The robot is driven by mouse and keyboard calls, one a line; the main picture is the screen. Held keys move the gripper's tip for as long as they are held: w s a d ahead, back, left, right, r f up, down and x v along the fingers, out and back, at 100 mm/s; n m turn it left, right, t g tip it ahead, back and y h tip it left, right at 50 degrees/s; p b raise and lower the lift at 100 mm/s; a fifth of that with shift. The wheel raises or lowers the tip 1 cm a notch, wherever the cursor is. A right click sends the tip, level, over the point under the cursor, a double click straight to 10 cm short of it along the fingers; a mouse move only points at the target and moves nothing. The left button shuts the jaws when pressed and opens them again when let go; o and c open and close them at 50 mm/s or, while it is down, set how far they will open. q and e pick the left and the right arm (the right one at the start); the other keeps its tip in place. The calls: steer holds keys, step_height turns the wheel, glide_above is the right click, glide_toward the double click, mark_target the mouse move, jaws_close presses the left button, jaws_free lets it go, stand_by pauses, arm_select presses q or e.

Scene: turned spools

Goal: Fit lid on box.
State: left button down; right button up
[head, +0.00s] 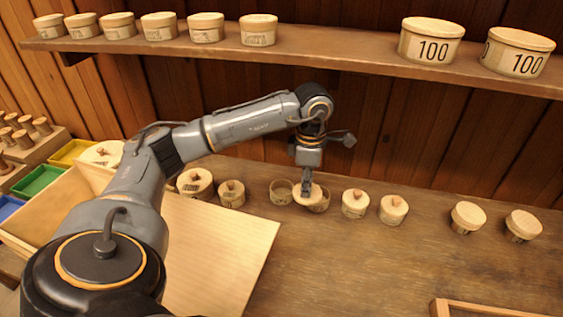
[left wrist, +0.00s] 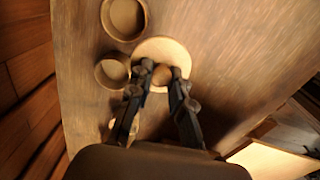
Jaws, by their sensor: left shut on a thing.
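My left gripper (head: 306,190) is shut on the wooden knob of a round pale lid (head: 300,199). The lid also shows in the left wrist view (left wrist: 172,48), with the fingertips (left wrist: 162,70) on its knob. Two small round open boxes are close to it: one left of the lid (head: 281,193), and one partly hidden behind its right side (head: 322,204). In the left wrist view the open boxes (left wrist: 125,18) and (left wrist: 112,71) show their insides, and the lid sits to their right, apart from their openings. My right gripper is not in view.
Two more lidded boxes (head: 468,218) stand farther right. A shelf (head: 330,50) with boxes runs above. A pale board (head: 220,245) lies front left. The bench's front middle is clear.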

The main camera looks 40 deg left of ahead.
arm_select(q)
steer(key=w+a+n, duration=0.2)
steer(key=a+n, duration=0.8)
steer(key=n, duration=0.2)
step_height(320, 180, down, 5)
steer(key=b, duration=0.4)
steer(key=shift+a+b, duration=0.15)
steer(key=shift+b, duration=0.15)
steer(key=shift+f, duration=0.15)
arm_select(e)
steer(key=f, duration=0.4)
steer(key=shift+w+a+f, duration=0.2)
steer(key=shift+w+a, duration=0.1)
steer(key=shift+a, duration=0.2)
arm_select(q)
steer(key=shift+p, duration=0.3)
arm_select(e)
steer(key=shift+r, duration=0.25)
arm_select(q)
steer(key=shift+f, duration=0.15)
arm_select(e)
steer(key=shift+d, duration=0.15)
